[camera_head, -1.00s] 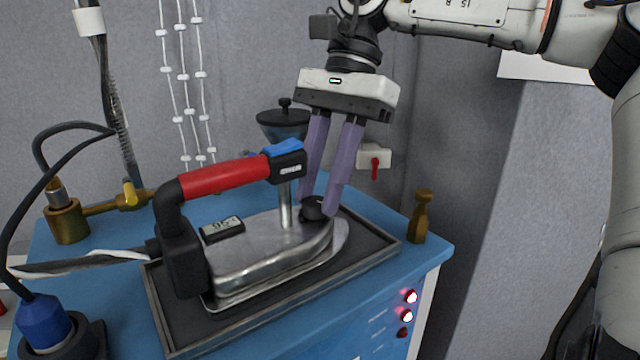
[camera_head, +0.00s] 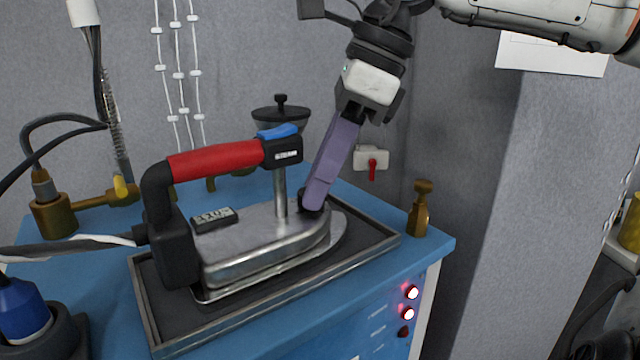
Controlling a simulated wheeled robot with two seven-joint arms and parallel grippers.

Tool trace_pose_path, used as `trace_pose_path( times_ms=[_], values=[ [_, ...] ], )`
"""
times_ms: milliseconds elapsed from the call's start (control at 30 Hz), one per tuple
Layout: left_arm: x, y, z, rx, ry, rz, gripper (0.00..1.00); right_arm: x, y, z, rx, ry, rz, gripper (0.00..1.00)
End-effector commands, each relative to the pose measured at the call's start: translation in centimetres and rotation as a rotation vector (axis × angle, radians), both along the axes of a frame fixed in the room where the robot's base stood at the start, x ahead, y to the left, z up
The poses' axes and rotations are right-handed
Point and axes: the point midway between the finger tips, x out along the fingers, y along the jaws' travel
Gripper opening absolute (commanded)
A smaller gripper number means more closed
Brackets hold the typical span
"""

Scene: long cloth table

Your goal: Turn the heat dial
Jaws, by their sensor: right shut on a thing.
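The steam iron, with its red handle (camera_head: 215,160) and metal body (camera_head: 265,245), rests on a dark tray (camera_head: 160,325) on the blue cabinet. The small black heat dial (camera_head: 303,196) sits on top of the iron's body near its front. My right gripper (camera_head: 312,203) comes down from above with purple fingers shut on the dial. The gripper is seen nearly edge-on, so one finger mostly hides the other and covers much of the dial. A small display (camera_head: 214,218) lies on the iron near the handle's rear. My left gripper is not in view.
A brass bottle-like piece (camera_head: 420,208) stands at the cabinet's right corner. A white wall valve with a red lever (camera_head: 371,162) is behind. A dark funnel-topped cup (camera_head: 280,115) is behind the handle. Brass fittings (camera_head: 55,212) and cables crowd the left. Lit red buttons (camera_head: 412,292) are on the front.

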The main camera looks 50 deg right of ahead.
Motion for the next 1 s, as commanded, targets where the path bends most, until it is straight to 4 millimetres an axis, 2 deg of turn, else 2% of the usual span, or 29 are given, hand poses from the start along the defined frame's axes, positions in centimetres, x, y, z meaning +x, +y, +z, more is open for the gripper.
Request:
trace_pose_path(
  times_ms=[100,433,1000],
  values=[
    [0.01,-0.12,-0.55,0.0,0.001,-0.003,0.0,-0.06,0.04,-0.09,-0.004,-0.004,-0.093,0.04],
    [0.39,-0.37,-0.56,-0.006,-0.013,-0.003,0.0,-0.17,0.25,-0.01,-0.002,-0.002,-0.278,0.04],
    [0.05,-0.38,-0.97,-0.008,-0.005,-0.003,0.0,-0.18,0.32,0.11,0.0,-0.002,-0.342,0.04]
  ],
)
